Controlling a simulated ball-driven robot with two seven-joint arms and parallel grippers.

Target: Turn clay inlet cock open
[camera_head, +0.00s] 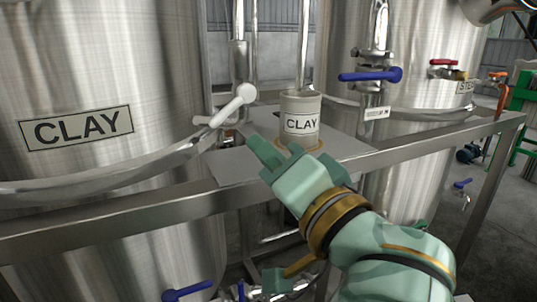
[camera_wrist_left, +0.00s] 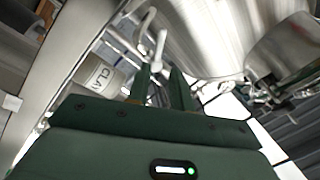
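The clay inlet cock has a pale grey lever (camera_head: 234,105) on a vertical pipe beside the large steel tank labelled CLAY (camera_head: 75,128). The lever slants up to the right. It also shows in the left wrist view (camera_wrist_left: 160,45), just beyond the fingertips. My left gripper (camera_head: 268,150) is below and right of the lever, apart from it, in front of the CLAY canister. In the left wrist view the two fingers (camera_wrist_left: 160,82) stand apart with nothing between them, so it is open.
A canister labelled CLAY (camera_head: 300,121) stands close behind my left gripper, and also shows in the wrist view (camera_wrist_left: 103,78). A metal frame rail (camera_head: 120,212) runs in front. A blue-handled valve (camera_head: 370,75) and a red-handled valve (camera_head: 443,63) are to the right.

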